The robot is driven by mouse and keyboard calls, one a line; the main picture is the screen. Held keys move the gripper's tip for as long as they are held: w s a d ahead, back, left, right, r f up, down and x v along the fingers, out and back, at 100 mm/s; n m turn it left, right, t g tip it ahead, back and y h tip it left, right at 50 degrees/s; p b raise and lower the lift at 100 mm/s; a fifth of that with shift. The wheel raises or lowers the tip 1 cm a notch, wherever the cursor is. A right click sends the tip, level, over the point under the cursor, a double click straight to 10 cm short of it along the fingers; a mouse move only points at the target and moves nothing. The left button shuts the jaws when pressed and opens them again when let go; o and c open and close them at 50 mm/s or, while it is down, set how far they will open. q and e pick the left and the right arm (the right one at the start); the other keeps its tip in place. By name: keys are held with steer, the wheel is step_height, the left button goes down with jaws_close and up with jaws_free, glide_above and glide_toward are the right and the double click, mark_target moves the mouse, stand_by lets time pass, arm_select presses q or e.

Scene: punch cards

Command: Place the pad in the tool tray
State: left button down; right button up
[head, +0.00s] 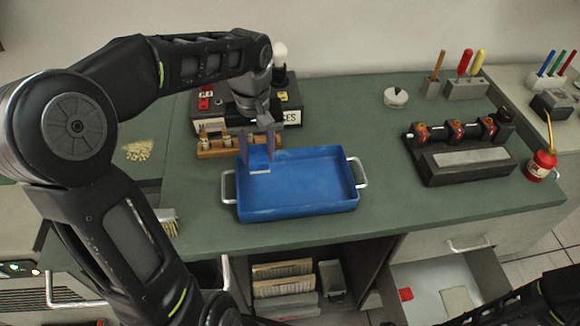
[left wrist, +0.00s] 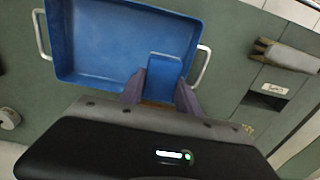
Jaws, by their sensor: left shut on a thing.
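The blue tool tray (head: 310,205) with metal side handles sits on the green bench top and is empty apart from the pad's area. The pad (head: 259,161) is a small blue block with a pale lower edge. My left gripper (head: 257,147) is shut on the pad, pointing down at the tray's back left corner. In the left wrist view the pad (left wrist: 165,68) is between the purple fingers, overlapping the tray (left wrist: 110,45). I cannot tell whether the pad touches the tray floor. My right gripper is not in view.
A wooden rack (head: 215,148) of small parts and a black labelled box (head: 290,108) stand just behind the tray. A black fixture (head: 460,150) and a red oil can (head: 541,165) are at right. A brush (head: 168,220) lies at left. A drawer (head: 435,285) is open below.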

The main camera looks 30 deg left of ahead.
arm_select(q)
steer(key=shift+r, duration=0.1)
steer(key=shift+s, duration=0.1)
glide_above(262, 189)
steer(key=shift+f+p, duration=0.45)
steer(key=shift+f, duration=2.7)
steer(key=shift+f, duration=1.85)
steer(key=shift+f, duration=0.15)
steer(key=c, duration=0.9)
jaws_free()
steer(key=shift+o, duration=0.2)
step_height(262, 189, up, 12)
steer(key=shift+r+b, duration=0.15)
steer(key=shift+b, duration=0.15)
